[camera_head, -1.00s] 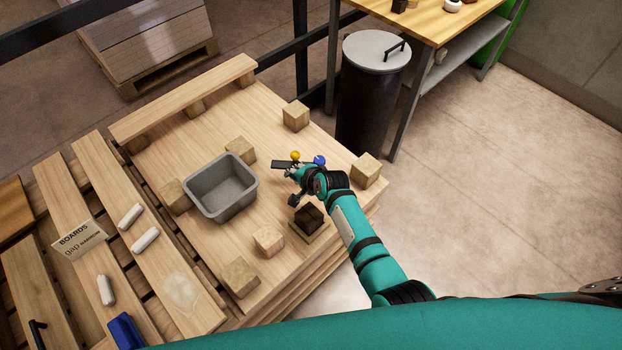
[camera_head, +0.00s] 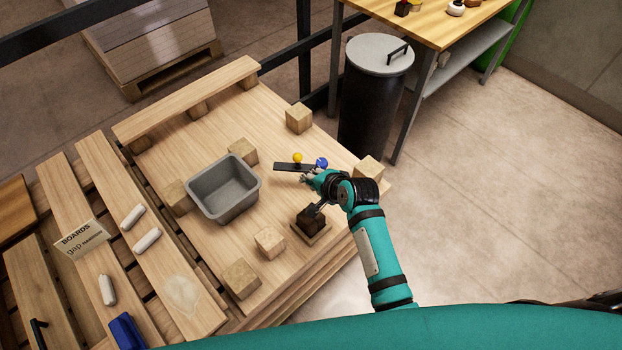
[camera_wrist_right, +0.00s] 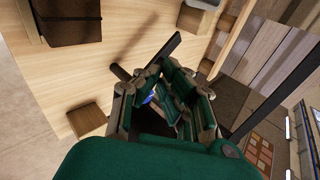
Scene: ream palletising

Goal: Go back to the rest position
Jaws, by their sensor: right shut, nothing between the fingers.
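My right gripper (camera_head: 307,177) is shut and empty above the wooden pallet deck (camera_head: 275,130), close to a dark flat bar (camera_head: 284,167) with a yellow ball (camera_head: 297,158) and a blue ball (camera_head: 321,162). Whether it touches the bar cannot be told. In the right wrist view my right gripper (camera_wrist_right: 165,98) shows its fingers drawn together, with a bit of blue behind them. My left gripper is not in view.
A grey bin (camera_head: 222,214) stands on the deck among several wooden blocks (camera_head: 299,118). A lidded black bin (camera_head: 372,115) and a table (camera_head: 435,22) stand behind. Floor at right is clear.

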